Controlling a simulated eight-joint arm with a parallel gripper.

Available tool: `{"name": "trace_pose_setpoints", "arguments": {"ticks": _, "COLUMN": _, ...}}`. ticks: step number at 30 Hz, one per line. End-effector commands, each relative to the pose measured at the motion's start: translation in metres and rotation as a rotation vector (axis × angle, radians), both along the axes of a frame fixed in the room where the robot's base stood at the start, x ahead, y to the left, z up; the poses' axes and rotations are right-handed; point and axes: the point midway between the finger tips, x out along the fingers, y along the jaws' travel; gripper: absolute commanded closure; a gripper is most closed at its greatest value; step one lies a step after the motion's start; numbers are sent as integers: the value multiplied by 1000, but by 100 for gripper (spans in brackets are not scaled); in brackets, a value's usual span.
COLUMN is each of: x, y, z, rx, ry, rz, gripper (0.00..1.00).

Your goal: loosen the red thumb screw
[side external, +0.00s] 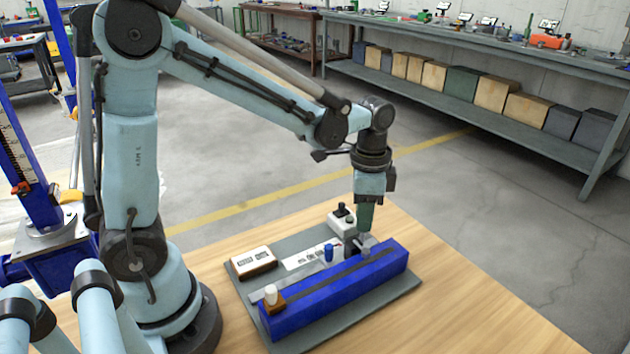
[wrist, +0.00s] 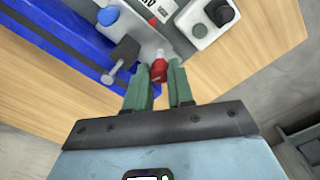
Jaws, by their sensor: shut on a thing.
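The red thumb screw (wrist: 158,69) shows in the wrist view between the two green fingers of my gripper (wrist: 159,84). My gripper is shut on it. In the side external view my gripper (side external: 363,226) points down at the far end of the long blue block (side external: 335,292). The red screw cannot be made out there, as the gripper hides it. The blue block also shows in the wrist view (wrist: 55,48), with a dark grey piece and a silver pin (wrist: 118,65) left of the red screw.
A blue knob (side external: 328,252) stands behind the block, and a white knob (side external: 271,294) at its near end. A white box with a black knob (side external: 342,219) and a white display box (side external: 253,262) share the grey plate (side external: 398,286). The wooden table is clear on the right.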

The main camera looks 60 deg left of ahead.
Motion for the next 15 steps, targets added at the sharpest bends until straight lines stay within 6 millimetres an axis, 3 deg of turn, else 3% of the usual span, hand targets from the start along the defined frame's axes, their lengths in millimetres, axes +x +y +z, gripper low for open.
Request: {"name": "trace_pose_setpoints", "arguments": {"ticks": 15, "x": 0, "y": -1, "z": 0, "rx": -1, "ry": 0, "rz": 491, "gripper": 100}}
